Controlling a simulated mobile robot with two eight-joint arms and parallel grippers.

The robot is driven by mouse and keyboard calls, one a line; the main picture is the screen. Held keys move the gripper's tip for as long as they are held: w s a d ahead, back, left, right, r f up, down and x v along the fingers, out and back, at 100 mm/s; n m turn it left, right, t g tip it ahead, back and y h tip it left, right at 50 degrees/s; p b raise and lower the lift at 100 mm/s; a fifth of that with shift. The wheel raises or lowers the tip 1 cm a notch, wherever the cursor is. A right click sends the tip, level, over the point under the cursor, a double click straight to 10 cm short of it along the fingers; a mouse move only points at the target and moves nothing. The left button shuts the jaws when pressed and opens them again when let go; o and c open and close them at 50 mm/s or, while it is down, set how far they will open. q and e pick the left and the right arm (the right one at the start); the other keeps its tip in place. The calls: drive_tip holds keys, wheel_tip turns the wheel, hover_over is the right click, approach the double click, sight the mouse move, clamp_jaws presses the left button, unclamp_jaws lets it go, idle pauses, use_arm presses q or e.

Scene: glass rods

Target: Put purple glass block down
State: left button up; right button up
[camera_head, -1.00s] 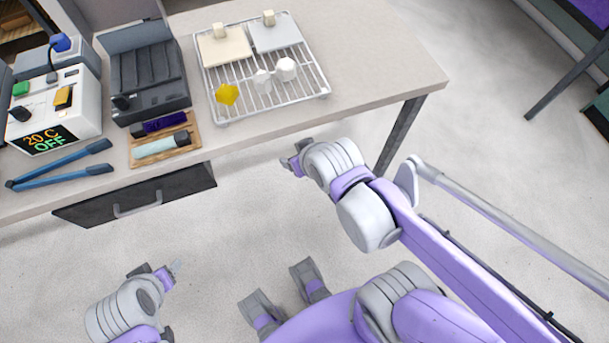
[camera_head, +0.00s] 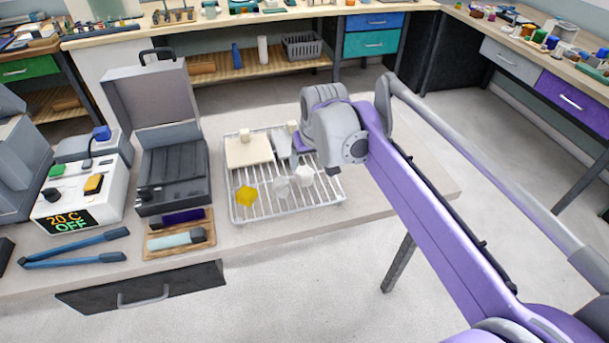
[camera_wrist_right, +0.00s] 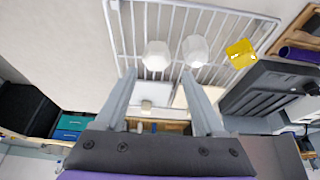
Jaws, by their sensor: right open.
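A dark purple block (camera_head: 183,216) lies on the small wooden tray (camera_head: 154,249) beside a pale blue piece (camera_head: 172,239). I take it for the purple glass block. It also shows at the right edge of the right wrist view (camera_wrist_right: 300,55). My right gripper (camera_head: 294,158) is over the wire rack (camera_head: 237,218), well to the right of the wooden tray. In the right wrist view its fingers (camera_wrist_right: 158,76) are spread, with nothing held between them. My left gripper is out of view.
The rack holds a yellow block (camera_head: 246,195), two whitish blocks (camera_head: 281,186) (camera_head: 305,176) and a cream plate (camera_head: 250,151). An open grey case (camera_head: 172,172), a white heater box (camera_head: 83,195) and blue tongs (camera_head: 75,249) stand to the left.

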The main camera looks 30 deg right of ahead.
sight(305, 171)
drive_tip(key=x, duration=0.7)
drive_tip(key=w+b+x, duration=0.1)
drive_tip(key=x, duration=0.2)
drive_tip(key=shift+w+d+f, duration=0.1)
drive_tip(key=shift+w+d, duration=0.15)
drive_tip(key=shift+d, duration=0.15)
clamp_jaws()
